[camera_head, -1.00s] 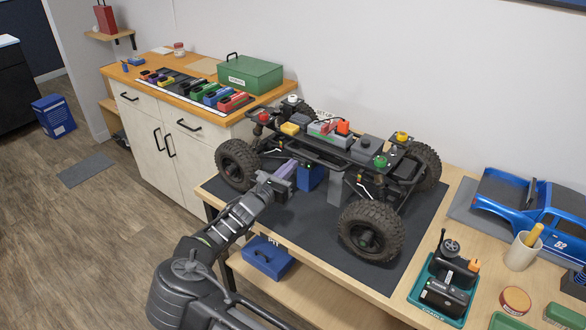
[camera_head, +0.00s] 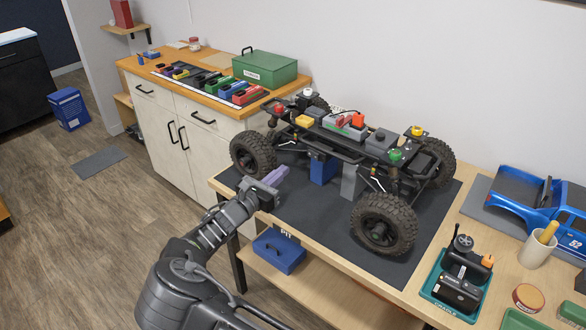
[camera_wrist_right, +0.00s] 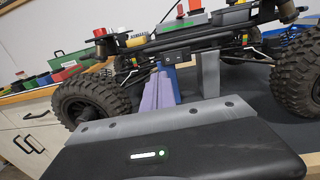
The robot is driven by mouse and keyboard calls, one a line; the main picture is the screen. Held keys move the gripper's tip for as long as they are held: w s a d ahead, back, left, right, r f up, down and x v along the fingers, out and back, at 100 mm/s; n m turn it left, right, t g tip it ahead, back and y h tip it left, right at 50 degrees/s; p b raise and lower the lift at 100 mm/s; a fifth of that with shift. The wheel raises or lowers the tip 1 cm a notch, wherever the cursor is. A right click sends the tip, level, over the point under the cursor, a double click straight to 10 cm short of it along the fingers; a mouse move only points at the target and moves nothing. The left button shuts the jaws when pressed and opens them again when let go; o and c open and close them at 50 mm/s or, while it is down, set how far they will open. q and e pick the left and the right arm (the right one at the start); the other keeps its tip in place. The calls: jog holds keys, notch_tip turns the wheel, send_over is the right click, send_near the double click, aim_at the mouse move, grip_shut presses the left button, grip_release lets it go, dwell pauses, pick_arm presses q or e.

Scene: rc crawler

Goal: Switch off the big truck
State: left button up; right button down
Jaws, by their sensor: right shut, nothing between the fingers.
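The big truck is a black chassis without a body, with large knobbly tires (camera_head: 383,224). It stands over a blue stand (camera_head: 323,169) and a grey stand (camera_head: 351,182) on a dark mat (camera_head: 320,222). Its top carries red, yellow, green and white caps and an orange-red part (camera_head: 358,119). My right gripper (camera_head: 277,177) has purple fingers, shut and empty, low beside the truck's near side and apart from it. In the right wrist view the fingers (camera_wrist_right: 158,92) point toward the chassis side, where a small black box (camera_wrist_right: 187,54) shows. My left gripper is out of view.
A teal tray (camera_head: 442,302) with a transmitter stands at the table's front right. A blue truck body (camera_head: 520,190) and a cream cup (camera_head: 537,250) are at the right. A blue case (camera_head: 278,250) lies on the lower shelf. A green box (camera_head: 264,66) stands on the cabinet.

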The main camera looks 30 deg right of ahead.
jog(key=shift+w+v, duration=0.2)
jog(key=shift+v, duration=0.95)
jog(key=shift+w+v, duration=0.2)
jog(key=shift+v, duration=0.9)
jog(key=shift+a+r, duration=0.1)
jog(key=shift+a, duration=0.05)
